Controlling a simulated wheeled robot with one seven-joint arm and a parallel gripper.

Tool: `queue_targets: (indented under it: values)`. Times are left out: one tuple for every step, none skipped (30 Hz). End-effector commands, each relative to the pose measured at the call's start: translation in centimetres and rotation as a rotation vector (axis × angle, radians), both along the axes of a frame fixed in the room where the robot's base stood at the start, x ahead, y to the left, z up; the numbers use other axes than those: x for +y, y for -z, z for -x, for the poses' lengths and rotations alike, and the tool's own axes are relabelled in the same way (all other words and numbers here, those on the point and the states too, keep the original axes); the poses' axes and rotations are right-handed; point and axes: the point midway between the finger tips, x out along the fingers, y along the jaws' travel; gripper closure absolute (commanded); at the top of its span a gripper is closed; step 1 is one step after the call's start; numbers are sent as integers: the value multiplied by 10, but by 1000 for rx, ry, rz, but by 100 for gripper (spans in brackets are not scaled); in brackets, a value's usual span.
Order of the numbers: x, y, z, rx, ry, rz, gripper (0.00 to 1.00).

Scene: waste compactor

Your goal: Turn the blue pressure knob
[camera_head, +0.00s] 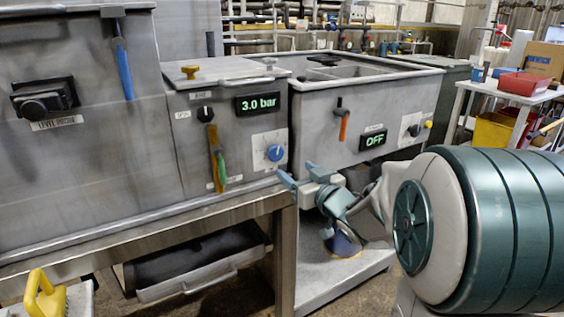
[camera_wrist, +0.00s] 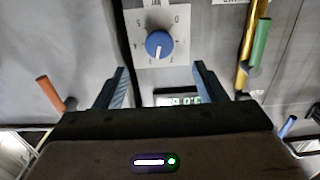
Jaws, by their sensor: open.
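The blue pressure knob (camera_head: 275,153) sits on a white dial plate on the front of the middle grey unit, below the green "3.0 bar" display (camera_head: 257,103). In the wrist view the knob (camera_wrist: 159,44) is ahead of the fingers, near the top centre, with a white pointer line on it. My gripper (camera_head: 300,174) is open and empty, just right of and a little below the knob in the head view. In the wrist view its two blue fingers (camera_wrist: 160,80) are spread apart. The fingers do not touch the knob.
A green handle (camera_head: 221,167) on a yellow bar hangs left of the knob. An orange handle (camera_head: 344,126) and an "OFF" display (camera_head: 373,140) are on the right unit. A steel ledge (camera_head: 150,224) runs below the panels.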

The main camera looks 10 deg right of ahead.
Motion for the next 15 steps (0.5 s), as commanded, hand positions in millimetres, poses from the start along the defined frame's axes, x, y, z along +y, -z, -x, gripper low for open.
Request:
queue_targets:
  values:
    - [4, 3, -11, -1, -3, -3, 36]
    - [6, 3, -18, -1, -2, -1, 36]
    - [8, 3, -26, 0, -1, -2, 36]
    - [10, 3, -32, -1, -1, -3, 36]
    - [12, 3, -38, -1, -1, -3, 36]
    - [14, 3, -46, -1, 0, -1, 36]
    - [16, 3, -52, -1, 0, -3, 36]
    - [18, 3, -57, 1, 0, -2, 36]
    - [20, 2, -63, -1, 0, -3, 36]
    - [22, 2, -67, 0, 0, -2, 36]
    - [23, 2, -71, -1, 1, -1, 36]
    - [24, 2, -75, -1, 1, -1, 36]
    - [25, 1, -78, -1, 1, -1, 36]
    - [26, 1, -81, 0, 1, -1, 36]
    - [27, 2, -84, 0, 1, -1, 36]
